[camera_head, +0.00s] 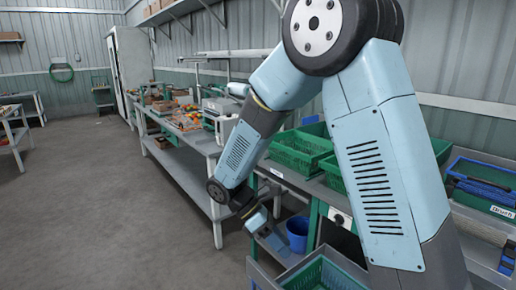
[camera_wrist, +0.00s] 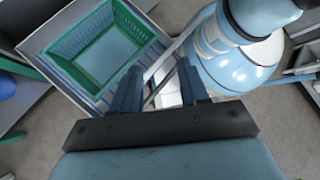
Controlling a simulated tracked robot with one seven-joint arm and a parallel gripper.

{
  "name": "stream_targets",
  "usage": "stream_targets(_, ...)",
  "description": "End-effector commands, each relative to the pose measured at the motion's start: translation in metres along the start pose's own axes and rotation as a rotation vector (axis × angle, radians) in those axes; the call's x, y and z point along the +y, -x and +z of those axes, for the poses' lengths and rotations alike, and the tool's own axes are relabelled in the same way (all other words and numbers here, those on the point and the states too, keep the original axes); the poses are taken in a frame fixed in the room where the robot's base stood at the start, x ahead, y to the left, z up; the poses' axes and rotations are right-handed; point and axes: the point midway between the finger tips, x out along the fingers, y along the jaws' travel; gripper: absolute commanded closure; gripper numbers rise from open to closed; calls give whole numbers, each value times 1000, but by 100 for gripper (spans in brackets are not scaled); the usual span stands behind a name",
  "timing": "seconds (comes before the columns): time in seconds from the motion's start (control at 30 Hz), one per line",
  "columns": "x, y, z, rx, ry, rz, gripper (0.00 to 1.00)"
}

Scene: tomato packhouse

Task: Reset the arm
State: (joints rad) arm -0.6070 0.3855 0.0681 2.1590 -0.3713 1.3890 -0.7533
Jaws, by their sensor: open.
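My arm, light blue and dark grey, reaches up and over in the head view, then bends down to a low wrist between the benches. My gripper (camera_wrist: 158,78) shows in the wrist view with its two dark fingers apart and nothing between them. In the head view the wrist end hangs beside the green-framed bench, left of a blue bucket; the fingertips are hard to make out there. In the wrist view the fingers point toward the gap between a green crate (camera_wrist: 68,48) on a grey tray and my own light blue body.
The blue bucket (camera_head: 297,232) stands on the bench's lower shelf. Green crates (camera_head: 298,150) sit on the bench top, and another green crate (camera_head: 322,274) is low in front. A long workbench (camera_head: 178,165) with tools runs behind. The floor (camera_head: 90,215) at left is clear.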

Motion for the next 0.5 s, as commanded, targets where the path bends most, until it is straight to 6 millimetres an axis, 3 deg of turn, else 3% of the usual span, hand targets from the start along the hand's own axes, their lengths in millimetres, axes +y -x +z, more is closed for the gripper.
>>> stream_targets(0.1,-8,4,29,98,-123,17,56)
stream_targets(0.5,-39,8,108,407,-538,54,56)
